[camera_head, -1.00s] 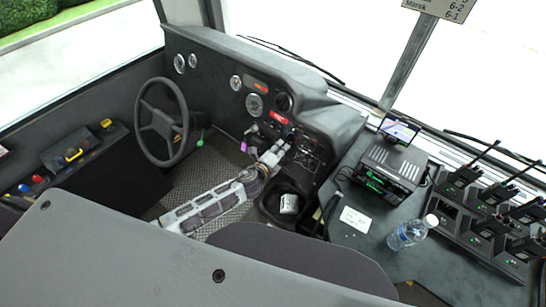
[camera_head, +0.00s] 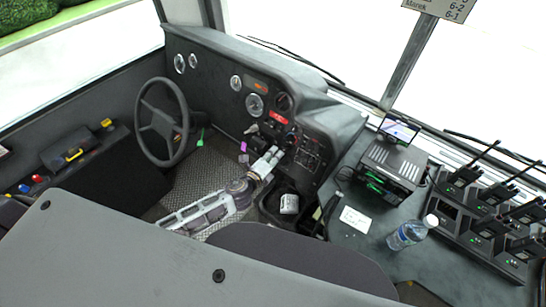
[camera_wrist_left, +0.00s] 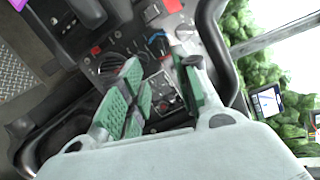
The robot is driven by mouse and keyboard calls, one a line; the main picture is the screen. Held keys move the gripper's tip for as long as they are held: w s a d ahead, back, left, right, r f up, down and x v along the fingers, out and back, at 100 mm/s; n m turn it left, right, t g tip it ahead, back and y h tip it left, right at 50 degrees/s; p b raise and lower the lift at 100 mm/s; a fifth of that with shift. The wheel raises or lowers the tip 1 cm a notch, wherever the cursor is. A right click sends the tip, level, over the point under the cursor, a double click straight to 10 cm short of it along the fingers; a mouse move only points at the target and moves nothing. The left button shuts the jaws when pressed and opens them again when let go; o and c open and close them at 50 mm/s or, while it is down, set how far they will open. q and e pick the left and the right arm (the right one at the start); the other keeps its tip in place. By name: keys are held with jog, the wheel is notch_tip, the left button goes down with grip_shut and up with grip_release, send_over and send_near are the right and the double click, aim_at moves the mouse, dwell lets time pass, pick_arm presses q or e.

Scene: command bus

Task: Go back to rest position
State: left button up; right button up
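My left gripper (camera_head: 275,152) is in front of the dashboard's centre switch panel (camera_head: 308,152). In the left wrist view the green-padded fingers of this gripper (camera_wrist_left: 160,82) are apart, with the panel showing between them and nothing held. My left arm reaches in low over the floor from behind the seat. From the head view I cannot tell whether the fingers touch the panel. My right gripper is not in view.
The steering wheel (camera_head: 163,122) is left of my arm. A dark bin with a white cup (camera_head: 289,204) stands just right of it. The seat back (camera_head: 130,262) fills the foreground. A bottle (camera_head: 412,233), black radio unit (camera_head: 388,170) and several handsets are on the right counter.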

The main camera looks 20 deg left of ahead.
pick_arm(q)
jog(key=shift+n, duration=0.4)
jog(key=s+a+f+n+g+y, duration=0.15)
jog(key=a+f+n, duration=0.25)
jog(key=f, duration=0.4)
jog(key=s+a+f+n+g, duration=0.25)
jog(key=a+f, duration=0.25)
jog(key=f, duration=0.3)
jog(key=s+a+f+n+g+y, duration=0.1)
jog(key=s+a+f+n, duration=0.1)
jog(key=a+f+n, duration=0.35)
jog(key=s+a+f+n+g+y, duration=0.1)
jog(key=s+a+f+n, duration=0.15)
jog(key=s+f, duration=0.45)
jog(key=s+a+f+n+g, duration=0.2)
jog(key=s+a+f, duration=0.2)
jog(key=f, duration=0.5)
jog(key=s+f+n+g, duration=0.2)
jog(key=s+f, duration=0.3)
jog(key=s, duration=0.5)
jog(key=s+f+n+g, duration=0.1)
jog(key=s+f+g, duration=0.1)
jog(key=s+f, duration=0.5)
jog(key=s+d+n+g, duration=0.1)
jog(key=s+d, duration=0.9)
jog(key=s, duration=0.2)
jog(key=shift+s+n, duration=0.25)
jog(key=shift+n, duration=0.1)
